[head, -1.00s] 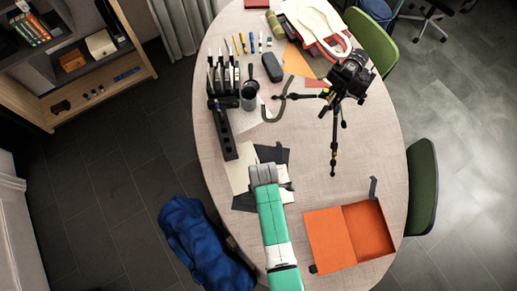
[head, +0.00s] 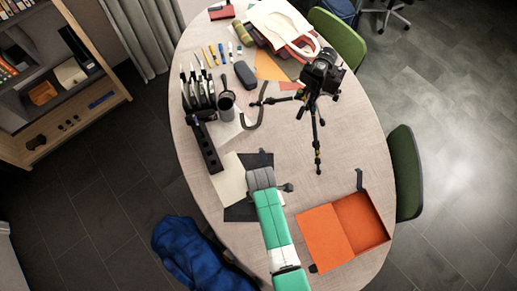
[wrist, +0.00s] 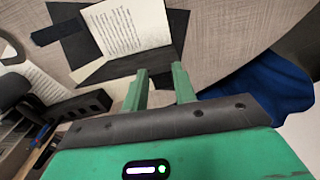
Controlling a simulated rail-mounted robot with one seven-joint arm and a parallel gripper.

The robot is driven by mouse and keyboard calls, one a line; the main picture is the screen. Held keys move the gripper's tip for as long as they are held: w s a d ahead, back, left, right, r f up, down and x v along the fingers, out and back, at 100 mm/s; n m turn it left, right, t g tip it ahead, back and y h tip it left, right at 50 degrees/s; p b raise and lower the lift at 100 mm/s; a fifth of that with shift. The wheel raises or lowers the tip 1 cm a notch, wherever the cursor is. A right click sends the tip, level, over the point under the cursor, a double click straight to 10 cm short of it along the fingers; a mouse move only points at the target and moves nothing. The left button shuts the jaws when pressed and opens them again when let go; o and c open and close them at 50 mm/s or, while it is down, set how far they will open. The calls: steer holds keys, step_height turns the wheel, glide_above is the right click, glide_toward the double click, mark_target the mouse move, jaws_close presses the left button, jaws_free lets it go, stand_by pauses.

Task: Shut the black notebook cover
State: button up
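The black notebook (head: 241,213) lies open near the table's left front edge, partly hidden under my arm in the head view. In the wrist view, its black cover (wrist: 118,66) shows around a cream printed page (wrist: 125,28), at the upper middle. A second printed sheet (wrist: 28,88) lies to its left. My gripper (wrist: 161,72) is open and empty, its two green fingers apart and pointing toward the notebook's near edge. In the head view the gripper's grey end (head: 262,180) covers part of the notebook and hides the fingertips. Contact with the cover cannot be told.
A camera on a tripod (head: 320,75) stands to the right. An open orange box (head: 325,235) lies at the right front. A blue bag (head: 190,255) is beside the table.

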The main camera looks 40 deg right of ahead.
steer(key=shift+s+d+f, duration=0.15)
steer(key=shift+s+d, duration=0.05)
steer(key=shift+d, duration=0.6)
steer(key=shift+s+d+f+b, duration=0.15)
steer(key=shift+d+f+b, duration=0.05)
steer(key=shift+d, duration=0.3)
steer(key=shift+s+d+f+b, duration=0.15)
steer(key=shift+d+f+b, duration=0.05)
steer(key=shift+d, duration=0.25)
steer(key=shift+s+d+f+b, duration=0.15)
steer(key=shift+d+f+b, duration=0.1)
steer(key=shift+d, duration=0.25)
steer(key=shift+s+d+f+b, duration=0.1)
steer(key=shift+d+f+b, duration=0.15)
steer(key=shift+d, duration=0.2)
steer(key=o, duration=0.6)
